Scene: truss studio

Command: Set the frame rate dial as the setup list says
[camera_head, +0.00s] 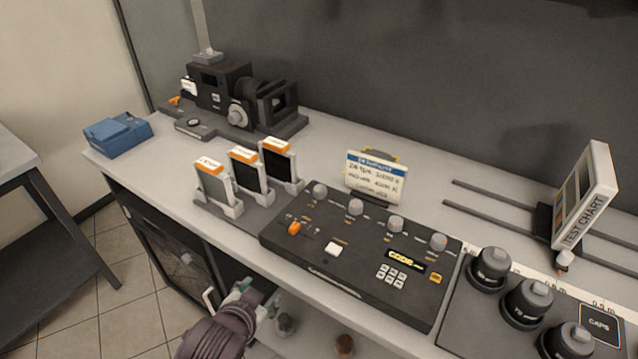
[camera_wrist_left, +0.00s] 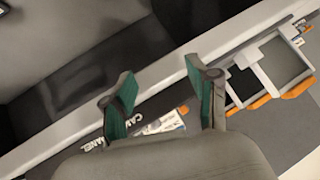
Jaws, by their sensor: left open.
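The setup list is a white card with a blue header (camera_head: 376,178), standing behind the control panel; its small text is too blurred to read surely. The dark control panel (camera_head: 330,268) has several grey knobs along its back edge, an orange lever, a white button, a keypad and a lit display reading "CODE". I cannot tell which knob is the frame rate dial. The camera (camera_head: 215,85) at back left also carries a round grey dial (camera_head: 237,116). My left gripper (camera_head: 252,293) is open and empty at the table's front edge, left of the panel; its green-padded fingers show in the left wrist view (camera_wrist_left: 162,100).
Several orange-topped cards stand in holders (camera_head: 247,170) left of the panel. A blue box (camera_head: 120,135) sits at the far left. Lens-like caps (camera_head: 527,298) and a test chart (camera_head: 585,195) stand at right. The table strip between camera and list is clear.

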